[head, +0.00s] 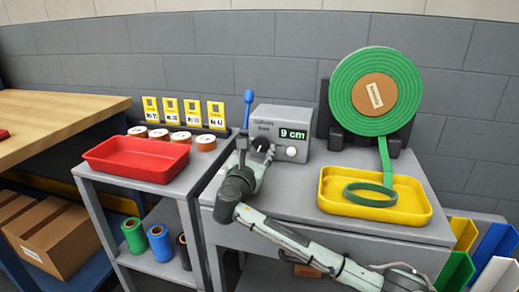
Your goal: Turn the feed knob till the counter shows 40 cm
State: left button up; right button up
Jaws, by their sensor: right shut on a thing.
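The feed unit is a grey box (279,119) on the grey cabinet top, and its green counter display (294,134) reads 9 cm. My right gripper (262,152) is at the left part of the box's front, shut on the feed knob (262,143), which it partly hides. A small round white control (291,151) sits below the display, apart from the gripper. A green strip roll (374,92) stands on a dark holder at the right. Its strip hangs down and curls into a loop in the yellow tray (335,204). My left gripper is out of view.
A blue-handled lever (248,97) stands upright just left of the box, close to my right wrist. A red tray (137,168), several small rolls and yellow cards (216,115) occupy the left cart. My right forearm crosses the cabinet's front edge.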

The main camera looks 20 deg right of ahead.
jog(key=shift+m, duration=1.7)
jog(key=m+b, duration=0.2)
jog(key=m, duration=0.2)
jog(key=shift+a+f+m, duration=0.1)
jog(key=shift+m, duration=0.7)
jog(key=m+b, duration=0.3)
jog(key=m, duration=0.2)
pick_arm(q)
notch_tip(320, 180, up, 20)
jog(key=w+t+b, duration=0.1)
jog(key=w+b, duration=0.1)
jog(key=b, duration=0.2)
pick_arm(e)
jog(key=m, duration=0.5)
jog(key=m+b, duration=0.1)
jog(key=m, duration=0.1)
jog(key=shift+m, duration=0.4)
jog(key=shift+r+m+b, duration=0.25)
jog(key=shift+m+b, duration=0.65)
jog(key=shift+m, duration=0.2)
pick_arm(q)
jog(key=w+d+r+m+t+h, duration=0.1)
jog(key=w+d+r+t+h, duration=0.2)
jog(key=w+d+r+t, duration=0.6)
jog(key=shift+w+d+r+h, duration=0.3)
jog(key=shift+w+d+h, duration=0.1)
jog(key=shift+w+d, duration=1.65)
